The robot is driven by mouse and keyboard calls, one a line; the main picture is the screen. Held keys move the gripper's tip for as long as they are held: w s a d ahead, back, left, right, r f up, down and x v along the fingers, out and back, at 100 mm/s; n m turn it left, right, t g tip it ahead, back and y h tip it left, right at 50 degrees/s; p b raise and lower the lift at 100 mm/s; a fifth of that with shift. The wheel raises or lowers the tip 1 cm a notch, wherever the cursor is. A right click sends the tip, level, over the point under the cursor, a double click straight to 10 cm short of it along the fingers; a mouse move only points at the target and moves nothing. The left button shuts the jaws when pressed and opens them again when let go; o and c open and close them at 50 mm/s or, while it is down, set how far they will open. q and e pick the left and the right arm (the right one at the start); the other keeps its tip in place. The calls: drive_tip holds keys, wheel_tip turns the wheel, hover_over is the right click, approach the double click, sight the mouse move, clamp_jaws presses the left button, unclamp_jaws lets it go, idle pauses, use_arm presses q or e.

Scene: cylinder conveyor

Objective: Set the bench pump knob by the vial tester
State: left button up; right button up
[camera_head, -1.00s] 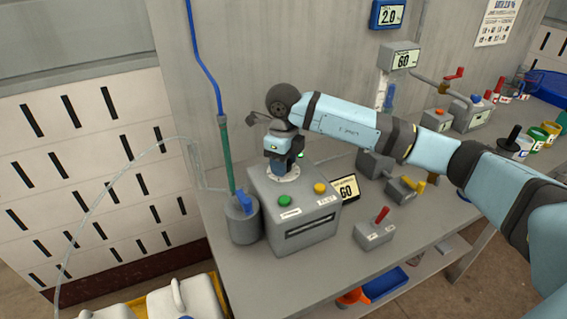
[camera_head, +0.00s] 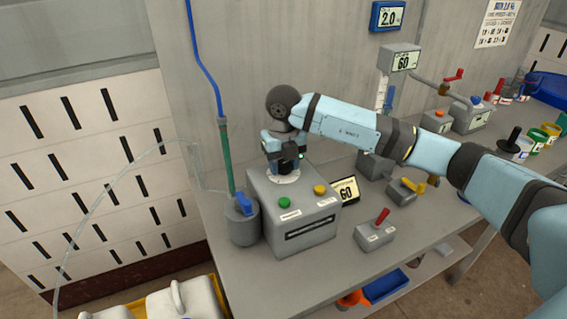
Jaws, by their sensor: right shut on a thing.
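A grey box (camera_head: 296,229) with a green button, a yellow button and a front slot stands on the bench. On its top is a pale round dial plate (camera_head: 282,177) under a dark knob that is mostly hidden. My right gripper (camera_head: 287,164) points down from above and is shut on the knob. A small display (camera_head: 345,190) reading 60 leans beside the box, and another display (camera_head: 403,61) on a stand also reads 60. I cannot tell which device is the vial tester. My left gripper is not in view.
A grey canister (camera_head: 242,226) with a blue lever stands left of the box. A red-lever switch (camera_head: 374,235) and a yellow-lever unit (camera_head: 402,190) sit to the right. My right arm spans above the bench. White jugs (camera_head: 180,302) stand at the lower left.

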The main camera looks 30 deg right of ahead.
sight(284, 163)
idle(0.3)
drive_tip(key=o, duration=0.9)
drive_tip(key=shift+o, duration=0.2)
drive_tip(key=shift+r, duration=0.15)
wheel_tip(284, 163, up, 14)
drive_tip(key=shift+f, duration=0.2)
drive_tip(key=shift+r, duration=0.1)
